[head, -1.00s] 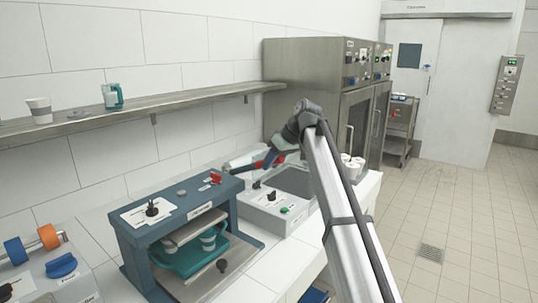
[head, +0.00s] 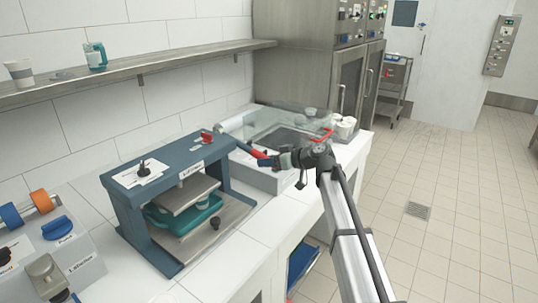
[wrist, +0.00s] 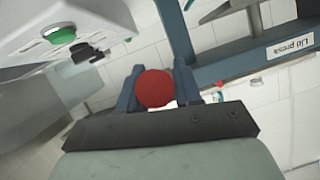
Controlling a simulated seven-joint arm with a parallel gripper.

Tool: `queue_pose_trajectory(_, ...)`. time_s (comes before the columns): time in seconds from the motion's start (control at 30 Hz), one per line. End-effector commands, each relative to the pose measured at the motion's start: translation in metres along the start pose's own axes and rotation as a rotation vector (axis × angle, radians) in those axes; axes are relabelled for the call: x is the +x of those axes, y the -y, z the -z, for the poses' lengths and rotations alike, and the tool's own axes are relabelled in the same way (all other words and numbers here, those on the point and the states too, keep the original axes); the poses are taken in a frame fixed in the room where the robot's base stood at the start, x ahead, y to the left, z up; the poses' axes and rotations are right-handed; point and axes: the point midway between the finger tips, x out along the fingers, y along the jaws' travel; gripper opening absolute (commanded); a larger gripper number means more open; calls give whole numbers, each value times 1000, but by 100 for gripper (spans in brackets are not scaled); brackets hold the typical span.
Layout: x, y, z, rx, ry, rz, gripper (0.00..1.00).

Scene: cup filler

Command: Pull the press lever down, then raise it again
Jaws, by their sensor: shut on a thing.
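The lid press, a blue frame (head: 122,183) with a label on its front, stands on the counter in the head view. Its label side shows at the right of the wrist view (wrist: 290,46). A metal plate (head: 183,196) hangs inside, above a teal holder (head: 165,217) with a cup (head: 205,197) partly hidden. The lever's round red knob (wrist: 154,88) sits between the blue fingers of my gripper (wrist: 154,96), which is shut on it. In the head view my gripper (head: 268,159) is right of the press, about level with its top.
A grey machine with a clear cover (head: 290,122) stands close behind my gripper. White cups (head: 344,127) stand at the counter's right end. The floor at right is open.

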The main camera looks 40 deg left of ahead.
Motion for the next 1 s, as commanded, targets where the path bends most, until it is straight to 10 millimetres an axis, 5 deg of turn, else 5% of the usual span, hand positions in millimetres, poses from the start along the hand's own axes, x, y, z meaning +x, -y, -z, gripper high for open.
queue_pose_trajectory(0.67,7,-2,-10,-5,-35,8,0)
queue_pose_trajectory(0.7,7,-2,-10,-5,-35,8,38)
queue_pose_trajectory(0.87,6,-2,-9,-5,-37,8,53)
queue_pose_trajectory(1.0,6,-2,-9,-5,-38,8,55)
